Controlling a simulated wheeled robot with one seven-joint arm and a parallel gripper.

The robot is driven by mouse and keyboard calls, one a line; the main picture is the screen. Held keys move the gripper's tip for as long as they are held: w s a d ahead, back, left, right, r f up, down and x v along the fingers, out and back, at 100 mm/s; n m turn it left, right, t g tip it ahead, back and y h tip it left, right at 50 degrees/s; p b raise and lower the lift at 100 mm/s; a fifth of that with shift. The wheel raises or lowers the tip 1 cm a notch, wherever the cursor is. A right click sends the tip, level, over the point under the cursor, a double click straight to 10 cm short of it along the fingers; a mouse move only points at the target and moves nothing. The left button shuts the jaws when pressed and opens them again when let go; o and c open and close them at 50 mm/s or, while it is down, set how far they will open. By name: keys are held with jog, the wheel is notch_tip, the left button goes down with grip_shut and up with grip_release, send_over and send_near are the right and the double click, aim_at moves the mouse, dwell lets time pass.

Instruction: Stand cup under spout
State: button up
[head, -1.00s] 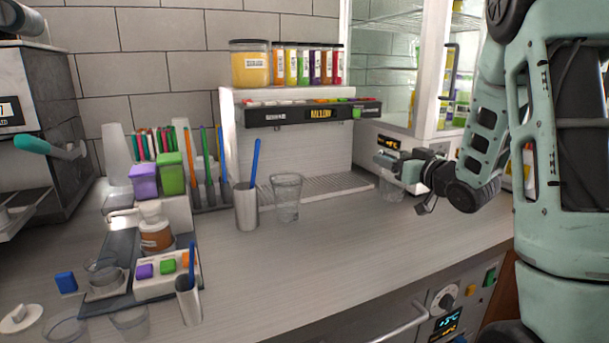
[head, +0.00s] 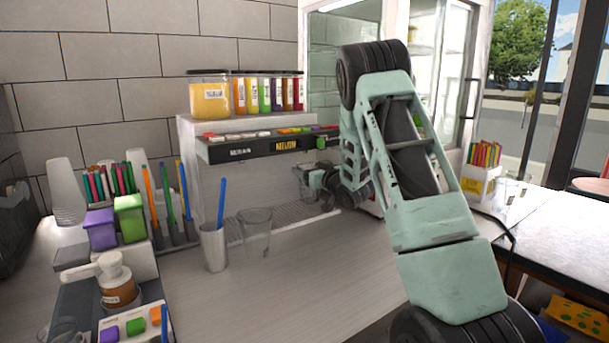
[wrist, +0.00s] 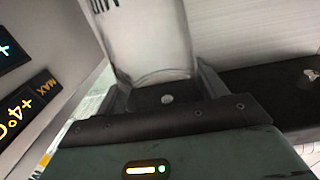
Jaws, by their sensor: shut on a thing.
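The dispenser (head: 200,185) is a white machine with a black front panel, and a green spout (head: 321,143) shows at the panel's right end. My gripper (head: 318,178) is in front of the dispenser's right end, below that spout. It is shut on a clear cup (head: 326,200), which is mostly hidden by the gripper and hard to make out. In the wrist view a pale, see-through cup wall (wrist: 150,45) fills the space between the fingers. I cannot tell whether the cup touches the drip grate (head: 285,213) or is exactly under the spout.
Another clear cup (head: 256,233) stands on the counter before the dispenser, beside a steel cup (head: 213,248) with a blue straw. Bottles and coloured boxes crowd the left. Jars (head: 210,97) stand on top. The front counter (head: 290,290) is clear.

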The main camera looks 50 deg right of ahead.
jog(key=x, duration=0.2)
jog(key=shift+w+d, duration=0.1)
jog(key=shift+w, duration=0.15)
notch_tip(320, 180, down, 3)
jog(key=shift+w+f+p, duration=0.1)
jog(key=shift+w+p, duration=0.05)
jog(key=shift+p, duration=0.65)
jog(key=shift+f, duration=0.15)
jog(key=shift+f, duration=0.15)
jog(key=o, duration=0.9)
jog(key=shift+o, duration=0.2)
